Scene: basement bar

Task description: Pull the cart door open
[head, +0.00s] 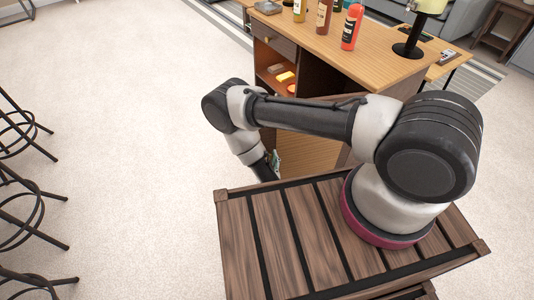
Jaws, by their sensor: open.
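The wooden cart (385,65) stands beyond my arm, with a drawer and open shelves at its left. A light wood panel (312,152), which looks like the cart door, shows below and behind my arm. It seems to stand out from the dark cart body, but my arm covers much of it and I cannot tell the angle. My gripper (270,168) points down at the left of this panel, partly hidden by the edge of my slatted top. It is open. Its fingertips and any contact with the door or a handle cannot be made out.
Bottles, among them a red one (351,27), stand on the cart top. A dark stand (408,45) is at its right. Black bar stools (25,215) line the left edge. The pale carpet (130,120) between stools and cart is clear.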

